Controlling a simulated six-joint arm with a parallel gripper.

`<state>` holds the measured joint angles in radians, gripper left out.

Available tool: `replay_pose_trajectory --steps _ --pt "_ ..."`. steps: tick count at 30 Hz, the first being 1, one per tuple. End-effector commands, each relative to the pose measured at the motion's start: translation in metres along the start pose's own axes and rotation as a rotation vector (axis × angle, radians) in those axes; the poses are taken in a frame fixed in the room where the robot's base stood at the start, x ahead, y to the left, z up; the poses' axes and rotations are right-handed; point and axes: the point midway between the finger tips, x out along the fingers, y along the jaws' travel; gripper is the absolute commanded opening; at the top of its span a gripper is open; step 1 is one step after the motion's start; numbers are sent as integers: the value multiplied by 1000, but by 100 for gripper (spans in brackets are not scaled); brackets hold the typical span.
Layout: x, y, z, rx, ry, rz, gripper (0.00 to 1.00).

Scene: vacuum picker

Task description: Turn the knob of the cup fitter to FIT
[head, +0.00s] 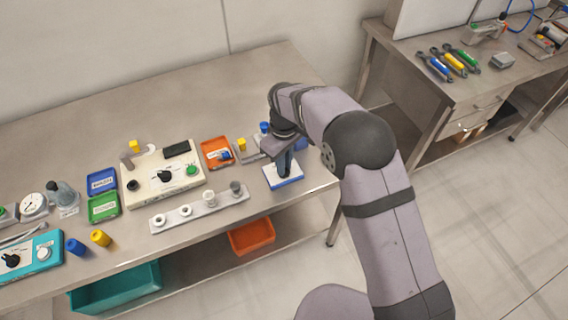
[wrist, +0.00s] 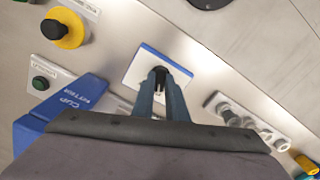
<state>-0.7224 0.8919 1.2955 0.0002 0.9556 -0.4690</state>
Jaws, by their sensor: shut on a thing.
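A white panel with blue edges (head: 290,183) lies near the front edge of the bench, and it also shows in the wrist view (wrist: 138,70). My gripper (head: 285,171) points down at this panel. In the wrist view its two fingers (wrist: 160,82) are shut on a small dark knob (wrist: 158,72) at the panel. The fingers cover most of the knob, and its pointer and any marks cannot be read. A blue body lettered CUP FITTER (wrist: 58,112) stands at the left in the wrist view. It is mostly hidden behind my arm in the head view.
A cream control box (head: 140,191) with a black knob and a green button stands left of the panel. A pale rack (head: 178,221) with several cups lies in front. Orange (head: 211,162), blue and green trays lie nearby. The bench's back is clear.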

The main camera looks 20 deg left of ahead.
Motion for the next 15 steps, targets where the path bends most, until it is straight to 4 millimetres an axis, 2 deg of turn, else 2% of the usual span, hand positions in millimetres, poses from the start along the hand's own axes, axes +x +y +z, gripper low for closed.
replay_pose_trajectory --steps 8,9,11,15 --pt "-2 0 -2 -5 5 3 0" --pt "-2 0 -2 -5 5 3 17" --pt "-2 0 -2 -5 5 3 31" --pt "-1 0 -1 -4 3 2 31"
